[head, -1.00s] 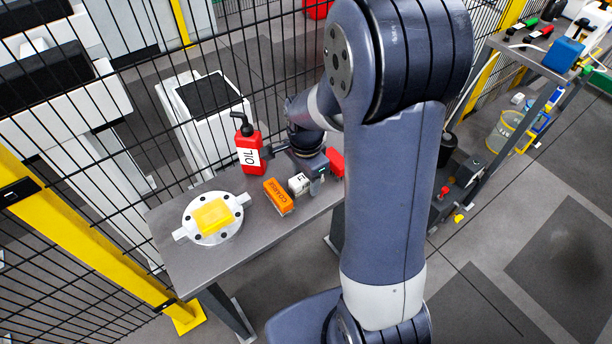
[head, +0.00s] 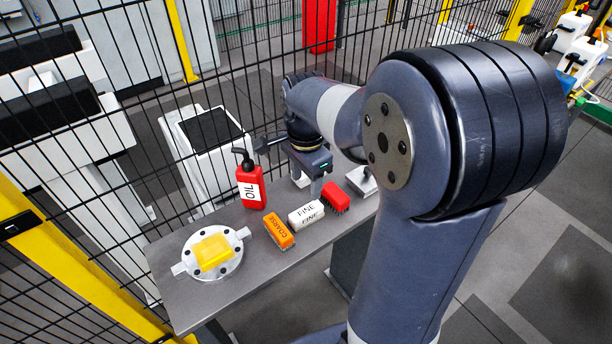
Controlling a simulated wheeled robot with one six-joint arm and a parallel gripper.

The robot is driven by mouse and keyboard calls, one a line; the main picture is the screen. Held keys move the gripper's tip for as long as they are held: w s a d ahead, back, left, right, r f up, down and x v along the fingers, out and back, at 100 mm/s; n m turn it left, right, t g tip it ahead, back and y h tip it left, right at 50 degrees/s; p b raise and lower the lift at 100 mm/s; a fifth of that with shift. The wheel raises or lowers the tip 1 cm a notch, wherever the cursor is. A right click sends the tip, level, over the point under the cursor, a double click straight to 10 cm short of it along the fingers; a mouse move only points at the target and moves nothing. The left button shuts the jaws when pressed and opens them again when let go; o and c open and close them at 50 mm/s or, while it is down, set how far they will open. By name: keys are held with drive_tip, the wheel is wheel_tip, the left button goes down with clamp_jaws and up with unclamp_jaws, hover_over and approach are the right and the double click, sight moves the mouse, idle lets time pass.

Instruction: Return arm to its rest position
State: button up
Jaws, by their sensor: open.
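My arm rises on the right side of the head view and bends over the table. My gripper (head: 313,184) hangs above the back of the grey table (head: 190,296), pointing down behind the brushes. Its fingers look apart with nothing held between them. It is to the right of the red oil bottle (head: 250,186) and above the white block marked FINE (head: 306,214). My upper arm hides the table's right end.
An orange COARSE brush (head: 279,233), a red brush (head: 335,198) and a grey metal piece (head: 362,180) lie on the table. A white flanged part with a yellow pad (head: 213,252) sits at left. A black mesh fence (head: 90,235) stands close behind.

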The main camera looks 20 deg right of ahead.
sight(306, 210)
drive_tip(key=shift+r, duration=0.25)
wheel_tip(306, 210, down, 12)
drive_tip(key=shift+f, duration=0.1)
drive_tip(key=shift+r, duration=1.7)
